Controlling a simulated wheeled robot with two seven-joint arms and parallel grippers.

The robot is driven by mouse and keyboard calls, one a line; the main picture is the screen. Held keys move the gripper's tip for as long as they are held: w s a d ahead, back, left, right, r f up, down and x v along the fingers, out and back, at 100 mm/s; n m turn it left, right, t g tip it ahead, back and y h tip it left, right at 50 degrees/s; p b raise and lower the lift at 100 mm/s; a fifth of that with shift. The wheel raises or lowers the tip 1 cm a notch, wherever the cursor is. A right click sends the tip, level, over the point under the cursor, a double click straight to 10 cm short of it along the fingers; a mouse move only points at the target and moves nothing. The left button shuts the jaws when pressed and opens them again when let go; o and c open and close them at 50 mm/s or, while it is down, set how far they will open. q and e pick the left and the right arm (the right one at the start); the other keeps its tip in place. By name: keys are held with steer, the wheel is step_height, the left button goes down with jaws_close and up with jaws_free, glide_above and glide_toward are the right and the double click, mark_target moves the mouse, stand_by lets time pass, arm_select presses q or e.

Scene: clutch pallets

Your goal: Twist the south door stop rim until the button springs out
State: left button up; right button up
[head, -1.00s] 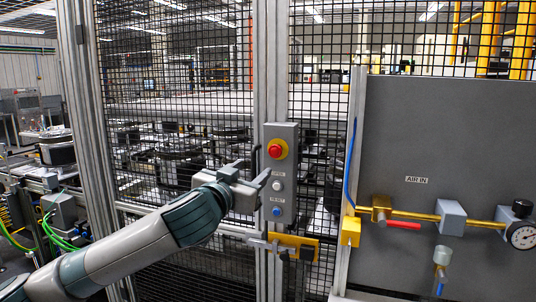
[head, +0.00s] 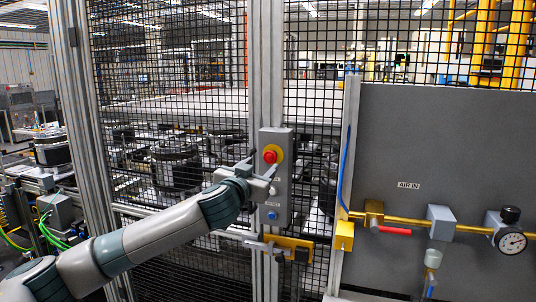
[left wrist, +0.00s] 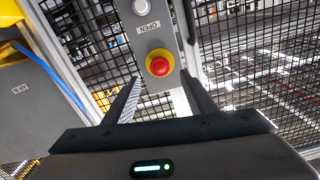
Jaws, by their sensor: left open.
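The door stop is a red button (head: 270,157) in a yellow ring on a grey control box (head: 284,208) fixed to the fence post. The red button (left wrist: 160,65) also shows in the left wrist view, just beyond and between the finger lines. My left gripper (head: 264,164) is open in front of the box, beside and slightly below the button. Its two fingers (left wrist: 160,78) show as dark bars in the left wrist view with empty space between them. I cannot tell whether a finger touches the rim. My right gripper is not in view.
A blue button (head: 272,215) sits lower on the box. A yellow door latch (head: 290,244) is below it. A grey panel (head: 440,140) with brass pipe, red-handled valve (head: 395,231) and gauge (head: 511,242) stands right. Mesh fence (head: 180,100) lies behind.

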mark_target(269, 158)
arm_select(q)
steer(key=p+x, duration=0.3)
steer(key=x, duration=0.4)
steer(key=shift+w, duration=0.15)
steer(key=c, duration=1)
